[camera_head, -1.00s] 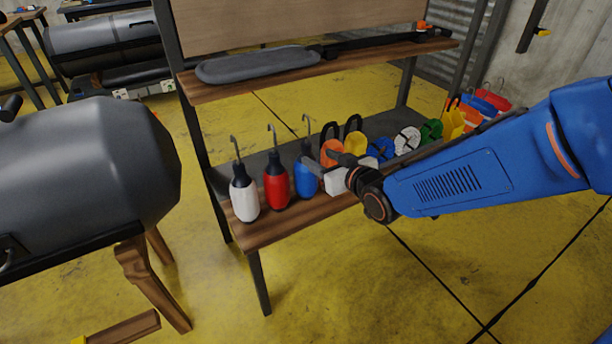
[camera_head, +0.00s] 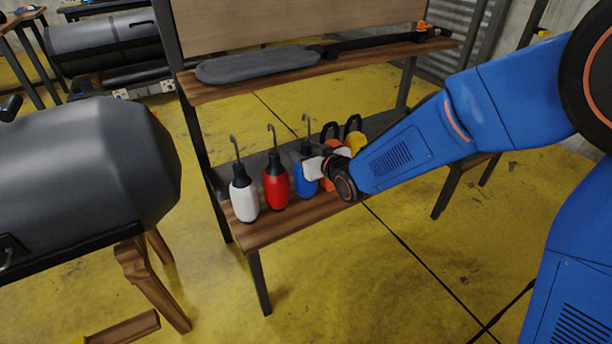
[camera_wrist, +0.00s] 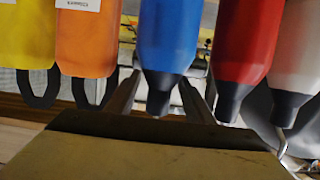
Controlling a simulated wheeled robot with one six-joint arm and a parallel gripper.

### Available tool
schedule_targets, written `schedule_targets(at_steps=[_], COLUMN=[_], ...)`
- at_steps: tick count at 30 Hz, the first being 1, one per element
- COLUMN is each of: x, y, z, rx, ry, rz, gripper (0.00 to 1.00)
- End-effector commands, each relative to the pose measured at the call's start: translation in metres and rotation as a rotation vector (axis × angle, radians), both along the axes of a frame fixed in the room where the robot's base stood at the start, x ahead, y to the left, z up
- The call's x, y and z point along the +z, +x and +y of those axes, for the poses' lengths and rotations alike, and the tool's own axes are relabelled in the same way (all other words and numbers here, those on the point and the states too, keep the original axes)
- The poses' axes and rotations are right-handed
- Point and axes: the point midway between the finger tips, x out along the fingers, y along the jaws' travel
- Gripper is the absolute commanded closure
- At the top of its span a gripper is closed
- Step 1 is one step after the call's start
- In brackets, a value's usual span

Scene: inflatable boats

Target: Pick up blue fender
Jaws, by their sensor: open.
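The blue fender (camera_head: 304,184) hangs or stands on the lower shelf, right of the red fender (camera_head: 276,187) and the white fender (camera_head: 243,199). My gripper (camera_head: 315,167) is at its right side and hides part of it. In the wrist view, which looks upside down, the blue fender (camera_wrist: 168,38) is centred. The open fingers of my gripper (camera_wrist: 162,92) lie on either side of its dark neck. Whether they touch it cannot be told. The red fender (camera_wrist: 247,40) is close beside it.
An orange item (camera_wrist: 87,40) and a yellow item (camera_wrist: 27,35) with black loops are beside the blue fender. An upper shelf (camera_head: 345,67) with a grey board (camera_head: 258,64) is overhead. A large dark grey cylinder (camera_head: 90,180) stands on the left.

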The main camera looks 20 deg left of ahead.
Motion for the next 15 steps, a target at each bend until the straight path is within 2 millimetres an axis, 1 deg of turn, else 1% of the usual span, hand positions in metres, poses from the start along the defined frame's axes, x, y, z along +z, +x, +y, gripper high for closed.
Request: schedule_targets(at_steps=[3,6,13,14,15], x=[-0.006,-0.008,-0.008,-0.008,-0.008], y=[0.01,0.016,0.016,0.016,0.017], z=[0.012,0.018,0.019,0.019,0.019], rx=[0.0,0.0,0.0,0.0,0.0], ry=[-0.001,0.0,0.0,0.0,0.0], rz=[0.001,0.0,0.0,0.0,0.0], gripper=[0.52,0.52,0.52,0.56,0.66])
